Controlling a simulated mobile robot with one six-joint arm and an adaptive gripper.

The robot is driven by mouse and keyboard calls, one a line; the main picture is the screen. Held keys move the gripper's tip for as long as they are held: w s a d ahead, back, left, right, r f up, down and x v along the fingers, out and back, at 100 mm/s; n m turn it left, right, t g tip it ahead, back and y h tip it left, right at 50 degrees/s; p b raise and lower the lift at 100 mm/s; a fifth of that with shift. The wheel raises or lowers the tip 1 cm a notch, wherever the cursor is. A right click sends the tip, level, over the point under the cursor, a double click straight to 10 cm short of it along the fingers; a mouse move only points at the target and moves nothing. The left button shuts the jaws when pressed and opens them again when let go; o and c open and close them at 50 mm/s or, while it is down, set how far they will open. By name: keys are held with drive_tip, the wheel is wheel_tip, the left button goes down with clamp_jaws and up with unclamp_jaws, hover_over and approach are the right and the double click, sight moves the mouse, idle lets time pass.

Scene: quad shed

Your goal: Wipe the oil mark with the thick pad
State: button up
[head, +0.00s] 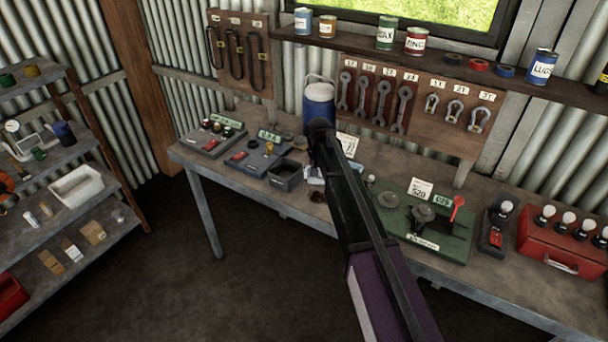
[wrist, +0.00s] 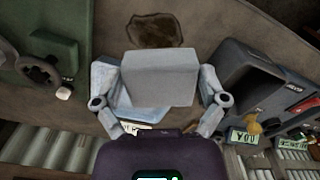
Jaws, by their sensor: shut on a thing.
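A thick pale grey pad (wrist: 160,78) sits between the two fingers of my gripper (wrist: 160,100) in the wrist view. My gripper is shut on it. The oil mark (wrist: 154,29) is a dark brown patch on the worktop, just beyond the pad's far edge in the wrist view. In the head view the oil mark (head: 318,196) shows near the bench's front edge, below my gripper (head: 315,176). My arm hides part of the area there. The gap between the pad and the bench is hard to tell.
A pale blue flat thing (wrist: 108,78) lies partly under the pad in the wrist view. A dark open bin (head: 285,175) stands left of my gripper, and a green board (head: 440,240) lies to the right. A blue jug (head: 319,103) stands behind.

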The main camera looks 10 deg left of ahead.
drive_tip(key=n, duration=0.2)
drive_tip(key=w+a+n, duration=0.1)
drive_tip(key=n, duration=0.1)
drive_tip(key=a+f+n, duration=0.1)
drive_tip(key=n, duration=0.1)
drive_tip(key=shift+w+a+n+b, duration=0.2)
drive_tip(key=shift+n+b, duration=0.15)
drive_tip(key=shift+n, duration=0.05)
drive_tip(key=shift+w+a+f+n+b, duration=0.15)
drive_tip(key=shift+a+n, duration=0.25)
drive_tip(key=shift+n, duration=0.8)
drive_tip(key=shift+w+a+f+n+b, duration=0.1)
drive_tip(key=shift+w+a+n, duration=0.25)
drive_tip(key=shift+n, duration=0.85)
drive_tip(key=shift+w+a+f+n+b, duration=0.1)
drive_tip(key=shift+a+n, duration=0.35)
drive_tip(key=shift+n, duration=0.75)
